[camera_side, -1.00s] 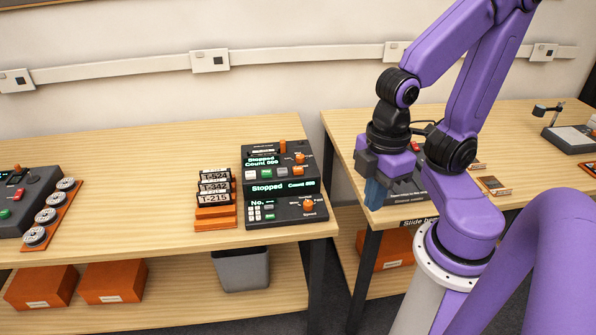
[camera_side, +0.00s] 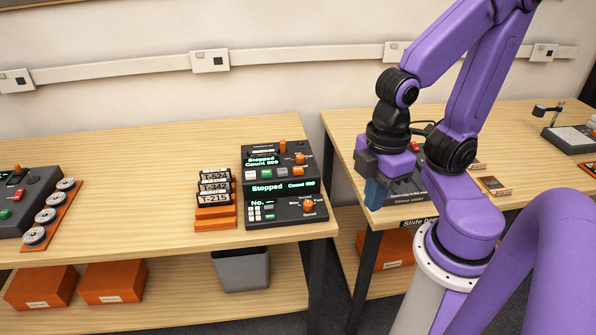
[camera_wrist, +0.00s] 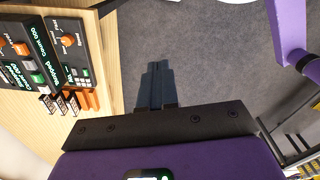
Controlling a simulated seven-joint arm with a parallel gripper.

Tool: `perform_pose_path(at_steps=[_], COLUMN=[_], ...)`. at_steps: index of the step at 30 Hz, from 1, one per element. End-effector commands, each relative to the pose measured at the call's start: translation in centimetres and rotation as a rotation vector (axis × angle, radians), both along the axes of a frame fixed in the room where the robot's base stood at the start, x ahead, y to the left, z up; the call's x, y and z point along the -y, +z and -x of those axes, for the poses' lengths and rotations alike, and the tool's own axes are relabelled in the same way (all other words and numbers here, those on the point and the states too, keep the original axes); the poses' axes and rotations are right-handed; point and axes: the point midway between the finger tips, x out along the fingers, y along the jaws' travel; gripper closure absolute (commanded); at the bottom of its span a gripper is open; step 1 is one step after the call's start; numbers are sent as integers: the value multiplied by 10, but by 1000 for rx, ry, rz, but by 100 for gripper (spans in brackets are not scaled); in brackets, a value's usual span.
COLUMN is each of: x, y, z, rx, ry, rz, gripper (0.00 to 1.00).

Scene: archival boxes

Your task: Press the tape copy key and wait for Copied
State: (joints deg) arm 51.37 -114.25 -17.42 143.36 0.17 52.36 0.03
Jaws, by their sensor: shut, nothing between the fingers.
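The tape copy machine (camera_side: 284,215) is a dark stepped unit near the right end of the left bench. Its green displays (camera_side: 262,161) read "Stopped" and a count. It has white, green and orange keys (camera_side: 267,174) and orange knobs; which one is the copy key I cannot tell. The machine also shows at the left of the wrist view (camera_wrist: 48,40), turned sideways. My gripper (camera_side: 375,194) is shut and empty, pointing down near the gap between the benches, right of the machine and apart from it. Its fingers (camera_wrist: 155,88) show over the floor in the wrist view.
A rack of labelled tapes (camera_side: 214,201) stands just left of the machine. A dark unit with reels (camera_side: 38,212) sits at the far left. A grey bin (camera_side: 241,270) and orange boxes (camera_side: 114,282) are below.

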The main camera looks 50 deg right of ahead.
Motion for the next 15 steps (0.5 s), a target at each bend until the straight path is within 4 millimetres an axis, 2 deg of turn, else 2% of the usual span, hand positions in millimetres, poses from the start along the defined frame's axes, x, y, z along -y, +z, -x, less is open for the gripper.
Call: perform_pose_path(at_steps=[5,15], x=[-2,-12], y=[-2,-9], z=[-6,-37], rx=[-26,-152], ry=[-61,-375], rz=[-4,-49], gripper=[100,100])
